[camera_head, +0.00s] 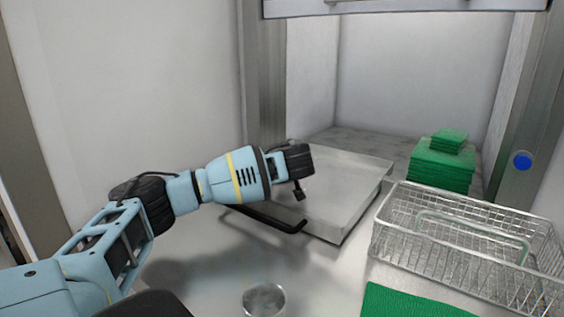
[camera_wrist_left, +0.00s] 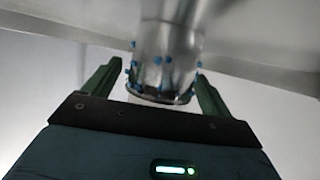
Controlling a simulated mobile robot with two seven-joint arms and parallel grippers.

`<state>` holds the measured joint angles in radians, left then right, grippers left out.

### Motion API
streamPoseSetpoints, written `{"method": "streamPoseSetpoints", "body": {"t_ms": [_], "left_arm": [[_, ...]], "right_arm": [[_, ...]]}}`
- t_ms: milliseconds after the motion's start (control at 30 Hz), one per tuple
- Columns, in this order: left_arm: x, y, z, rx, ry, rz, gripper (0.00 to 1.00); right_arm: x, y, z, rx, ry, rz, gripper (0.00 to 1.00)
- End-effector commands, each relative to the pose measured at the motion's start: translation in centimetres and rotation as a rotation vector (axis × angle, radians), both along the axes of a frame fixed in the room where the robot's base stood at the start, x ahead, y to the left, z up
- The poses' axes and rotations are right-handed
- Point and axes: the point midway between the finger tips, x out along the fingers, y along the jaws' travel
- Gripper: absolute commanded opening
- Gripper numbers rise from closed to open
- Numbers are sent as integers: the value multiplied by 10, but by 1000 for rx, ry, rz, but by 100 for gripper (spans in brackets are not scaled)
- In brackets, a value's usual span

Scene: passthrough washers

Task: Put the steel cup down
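The steel cup (camera_wrist_left: 165,65) shows in the left wrist view as a shiny metal cylinder dotted with small blue specks. My left gripper (camera_wrist_left: 159,76) has a green finger on each side of the cup, close against its sides near the rounded end facing the camera. The cup appears held, though the contact points are not clear. In the head view my left arm reaches in from the left over the worktop, and its wrist hides the fingers and the cup. My right gripper is in neither view.
A metal tray (camera_head: 345,205) lies behind my left wrist. A wire basket (camera_head: 465,240) stands right, with a green mat (camera_head: 405,303) before it and green stacked pads (camera_head: 441,165) behind. A small round vessel (camera_head: 264,300) stands at the front. Bare worktop (camera_head: 325,270) lies between.

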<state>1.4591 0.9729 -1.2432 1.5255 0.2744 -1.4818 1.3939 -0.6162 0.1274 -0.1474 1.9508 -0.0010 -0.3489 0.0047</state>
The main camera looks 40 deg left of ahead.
Motion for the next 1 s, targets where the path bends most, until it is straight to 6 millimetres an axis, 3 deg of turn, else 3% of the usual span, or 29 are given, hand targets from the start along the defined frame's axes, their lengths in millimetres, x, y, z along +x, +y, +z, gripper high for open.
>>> {"method": "streamPoseSetpoints", "body": {"t_ms": [367, 1000], "left_arm": [[-3, -5, 5, 0, 0, -3, 84], [-64, -81, 46, 0, 0, -2, 84]], "right_arm": [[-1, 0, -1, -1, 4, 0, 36], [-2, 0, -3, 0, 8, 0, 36]]}}
